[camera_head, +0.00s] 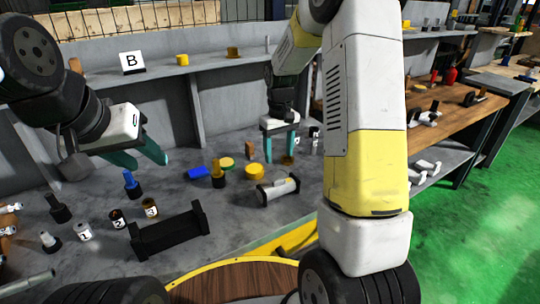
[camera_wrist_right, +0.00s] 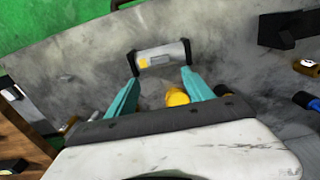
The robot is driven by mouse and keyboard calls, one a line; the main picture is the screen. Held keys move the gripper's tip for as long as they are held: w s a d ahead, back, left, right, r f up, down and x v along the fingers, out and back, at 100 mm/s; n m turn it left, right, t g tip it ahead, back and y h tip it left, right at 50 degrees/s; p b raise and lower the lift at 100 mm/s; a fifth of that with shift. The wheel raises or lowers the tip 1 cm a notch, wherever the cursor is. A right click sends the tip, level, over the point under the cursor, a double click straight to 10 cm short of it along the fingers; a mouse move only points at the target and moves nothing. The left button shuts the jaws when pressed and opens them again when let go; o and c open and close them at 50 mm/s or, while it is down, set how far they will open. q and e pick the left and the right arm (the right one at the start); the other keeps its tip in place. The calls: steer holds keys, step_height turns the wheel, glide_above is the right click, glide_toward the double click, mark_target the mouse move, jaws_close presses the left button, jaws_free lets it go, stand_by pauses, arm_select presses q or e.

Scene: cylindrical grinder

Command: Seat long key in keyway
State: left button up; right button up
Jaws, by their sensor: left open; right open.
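A short grey cylinder with black end pieces (camera_head: 277,190) lies on the grey bench in the head view. It also shows in the right wrist view (camera_wrist_right: 160,58), with a yellow patch and a small slot-like mark on its side. I cannot clearly make out a separate long key. My right gripper (camera_head: 279,155) points down behind the cylinder, open, with nothing visible between its teal fingers. In the right wrist view the fingers (camera_wrist_right: 156,78) point toward the cylinder. My left gripper (camera_head: 148,160) is open and empty above the bench at left.
A black cradle (camera_head: 170,232) stands in front, left of the cylinder. A blue block (camera_head: 197,172), yellow discs (camera_head: 226,163) and a yellow round piece (camera_head: 255,171) lie nearby. Numbered cups (camera_head: 150,208) and small tools stand at left. A shelf with a B sign (camera_head: 132,62) runs behind.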

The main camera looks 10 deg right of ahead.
steer(key=s+r+t, duration=0.1)
steer(key=s+r, duration=0.3)
steer(key=r, duration=0.5)
steer(key=s+a+r+m+t+y, duration=0.1)
steer(key=s+r, duration=0.3)
steer(key=s, duration=0.6)
steer(key=s+a+r+m+t+y, duration=0.1)
steer(key=s+r+t, duration=0.3)
steer(key=s, duration=0.6)
steer(key=shift+s+r+m, duration=0.3)
steer(key=shift+r+m, duration=0.2)
steer(key=shift+r, duration=0.2)
